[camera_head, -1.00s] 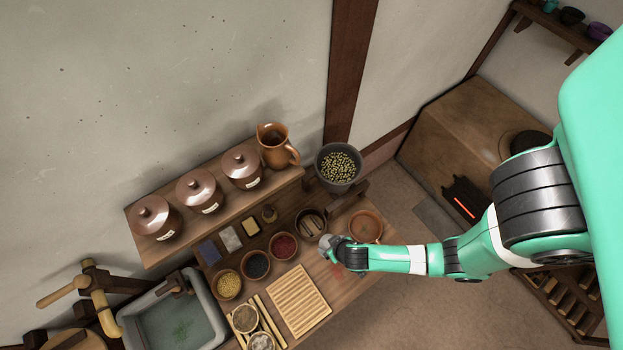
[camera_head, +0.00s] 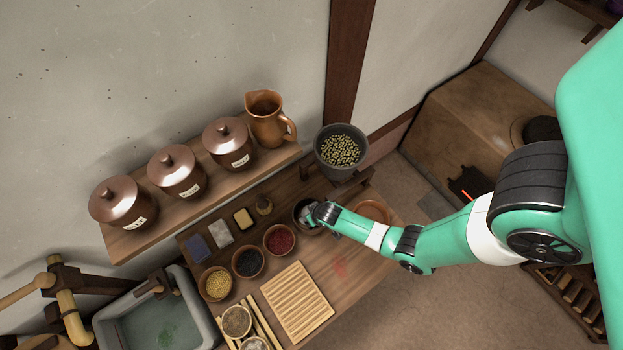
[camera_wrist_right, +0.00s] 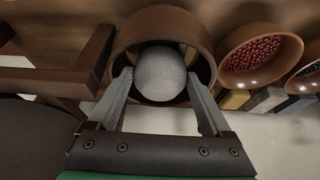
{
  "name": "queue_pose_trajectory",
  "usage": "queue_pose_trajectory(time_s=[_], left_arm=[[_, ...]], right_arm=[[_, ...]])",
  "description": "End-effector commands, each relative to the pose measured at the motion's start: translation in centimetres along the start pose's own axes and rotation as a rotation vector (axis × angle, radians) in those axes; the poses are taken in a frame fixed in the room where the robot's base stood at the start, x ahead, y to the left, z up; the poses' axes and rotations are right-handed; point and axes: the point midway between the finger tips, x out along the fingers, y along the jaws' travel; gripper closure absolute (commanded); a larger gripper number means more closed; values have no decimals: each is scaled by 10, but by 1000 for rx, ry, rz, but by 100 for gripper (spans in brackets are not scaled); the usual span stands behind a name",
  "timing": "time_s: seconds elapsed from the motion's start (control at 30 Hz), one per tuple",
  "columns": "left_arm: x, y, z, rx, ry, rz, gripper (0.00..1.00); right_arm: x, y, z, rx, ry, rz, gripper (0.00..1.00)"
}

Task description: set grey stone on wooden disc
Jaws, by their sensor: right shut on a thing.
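The round grey stone (camera_wrist_right: 160,73) is held between the fingertips of my right gripper (camera_wrist_right: 159,80). In the right wrist view the stone is in the mouth of a brown bowl (camera_wrist_right: 125,42). Only slivers of light wood show behind the stone, so most of the wooden disc is hidden, and I cannot tell whether the stone touches it. In the head view my right gripper (camera_head: 314,214) is over this bowl at the back of the table, covering much of it. My left gripper is not in view.
A bowl of red grains (camera_head: 279,240) stands close to the left. An orange bowl (camera_head: 373,210) is partly behind my right arm. A grey pot of pale grains (camera_head: 341,148) is behind. A slatted board (camera_head: 297,302) lies in front.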

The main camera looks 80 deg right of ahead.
Motion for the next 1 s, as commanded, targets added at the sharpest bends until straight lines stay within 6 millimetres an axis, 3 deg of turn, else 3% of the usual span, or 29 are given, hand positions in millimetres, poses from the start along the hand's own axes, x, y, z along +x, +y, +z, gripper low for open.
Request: queue_pose_trajectory(time_s=[0.33, 0.37, 0.43, 0.77, 0.87, 1.0], left_arm=[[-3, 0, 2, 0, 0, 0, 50], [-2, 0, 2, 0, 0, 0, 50], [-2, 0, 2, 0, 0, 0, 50], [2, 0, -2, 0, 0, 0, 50], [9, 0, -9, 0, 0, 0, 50], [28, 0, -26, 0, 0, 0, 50]], right_arm=[[4, -1, 1, 0, 3, -1, 100], [4, 0, 1, 0, 1, -1, 13], [3, 0, 1, 0, 1, -1, 1], [-4, 0, 0, 0, 1, -1, 0], [-21, -1, -1, -2, 3, -2, 0], [-60, -1, -3, -2, 2, -2, 0]])
